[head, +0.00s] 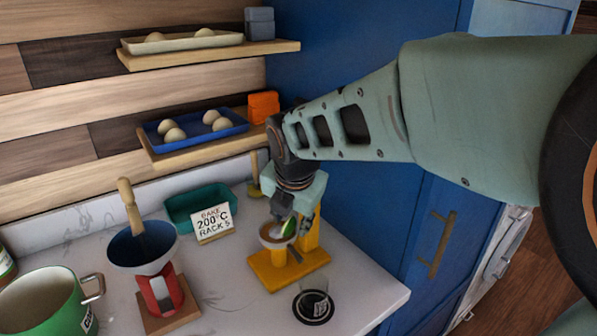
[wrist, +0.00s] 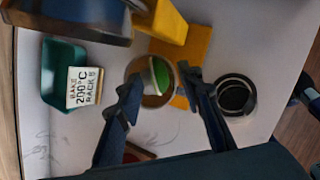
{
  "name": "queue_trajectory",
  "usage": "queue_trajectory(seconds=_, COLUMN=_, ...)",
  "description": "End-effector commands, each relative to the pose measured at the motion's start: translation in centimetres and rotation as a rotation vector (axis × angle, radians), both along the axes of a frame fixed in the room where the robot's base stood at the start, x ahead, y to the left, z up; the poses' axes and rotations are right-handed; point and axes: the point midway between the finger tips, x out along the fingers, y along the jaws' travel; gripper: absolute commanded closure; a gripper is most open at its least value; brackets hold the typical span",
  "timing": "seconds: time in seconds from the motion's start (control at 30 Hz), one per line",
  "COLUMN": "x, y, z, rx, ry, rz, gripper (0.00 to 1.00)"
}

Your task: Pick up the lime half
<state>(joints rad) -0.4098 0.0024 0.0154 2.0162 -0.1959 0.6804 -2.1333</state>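The lime half (head: 288,228) shows green and white in a small round cup (head: 270,241) on the yellow press-like stand (head: 272,273). In the wrist view the lime half (wrist: 161,74) lies in the round cup (wrist: 148,97), between my two fingertips in the picture. My gripper (head: 284,212) points down right above the cup. In the wrist view my gripper (wrist: 161,82) is open, with a gap on each side of the lime half. I cannot tell how far the fingertips are above it. My gripper hides part of the stand in the head view.
A glass on a dark coaster (head: 313,309) stands in front of the stand, near the counter edge. Shelves hang behind.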

Motion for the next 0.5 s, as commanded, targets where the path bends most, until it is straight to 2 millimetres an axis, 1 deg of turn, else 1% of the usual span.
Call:
queue_trajectory(seconds=0.03, x=0.02, y=-0.25, z=-0.64, rx=0.0, ry=0.0, rz=0.0, gripper=0.66)
queue_trajectory(seconds=0.13, x=0.02, y=-0.52, z=-1.01, rx=-0.001, ry=0.0, rz=0.002, gripper=0.66)
queue_trajectory(seconds=0.47, x=0.03, y=-0.65, z=-1.1, rx=0.0, ry=0.0, rz=0.002, gripper=0.66)
queue_trajectory(seconds=0.5, x=0.03, y=-0.64, z=-1.1, rx=0.0, ry=0.0, rz=0.002, gripper=0.67)
